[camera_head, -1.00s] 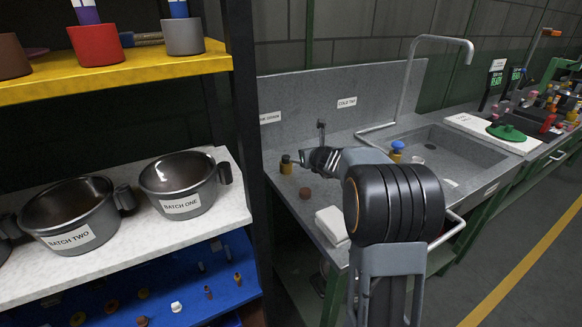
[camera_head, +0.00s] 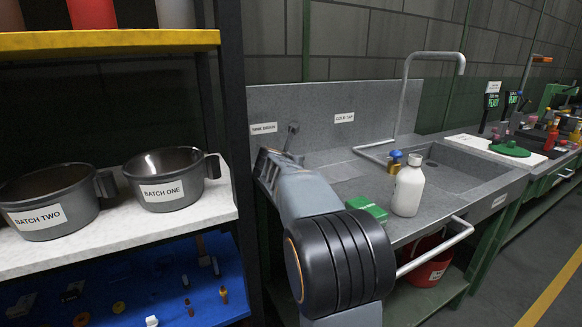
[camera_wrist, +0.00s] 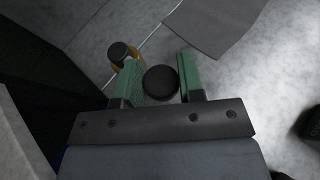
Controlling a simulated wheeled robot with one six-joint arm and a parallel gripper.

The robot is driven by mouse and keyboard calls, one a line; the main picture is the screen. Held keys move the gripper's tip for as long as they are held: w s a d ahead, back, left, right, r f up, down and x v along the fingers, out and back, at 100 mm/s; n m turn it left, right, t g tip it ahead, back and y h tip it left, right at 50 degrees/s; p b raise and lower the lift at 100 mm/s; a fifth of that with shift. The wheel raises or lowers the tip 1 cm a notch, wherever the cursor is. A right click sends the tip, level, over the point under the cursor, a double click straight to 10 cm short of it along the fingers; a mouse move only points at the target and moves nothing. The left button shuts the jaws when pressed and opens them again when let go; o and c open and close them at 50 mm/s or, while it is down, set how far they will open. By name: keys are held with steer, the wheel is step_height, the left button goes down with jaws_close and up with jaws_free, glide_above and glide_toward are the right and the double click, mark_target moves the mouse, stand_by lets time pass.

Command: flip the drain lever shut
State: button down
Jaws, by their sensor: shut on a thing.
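The drain lever (camera_head: 291,134) stands at the backsplash, just right of the "SINK DRAIN" label (camera_head: 263,128). Its small top shows above my arm in the head view, tilted slightly right. My gripper's jaws are hidden there behind my own arm. In the wrist view my gripper (camera_wrist: 160,88) has its green fingers on either side of a dark round knob (camera_wrist: 160,82), which looks like the lever's end. It is shut on it. The lever's lower part and pivot are hidden.
A yellow-and-dark capped item (camera_wrist: 122,53) stands close to the left finger. On the counter are a white bottle (camera_head: 408,188) and a green block (camera_head: 366,208). The sink basin (camera_head: 459,165) is to the right. A shelf with pots (camera_head: 168,180) stands left.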

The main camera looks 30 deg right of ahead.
stand_by(0.4)
steer(key=c, duration=0.8)
jaws_free()
steer(key=shift+r, duration=0.15)
steer(key=shift+r+p, duration=0.3)
steer(key=shift+r, duration=0.05)
step_height(320, 180, up, 3)
steer(key=shift+r+p, duration=0.1)
steer(key=shift+p, duration=0.95)
steer(key=s+a+r+p, duration=0.1)
steer(key=s+a+r, duration=0.2)
steer(key=s, duration=0.3)
steer(key=s+a+r+p, duration=0.2)
steer(key=s+a+r, duration=0.1)
steer(key=s+r, duration=0.3)
steer(key=shift+s, duration=0.4)
steer(key=shift+f, duration=0.1)
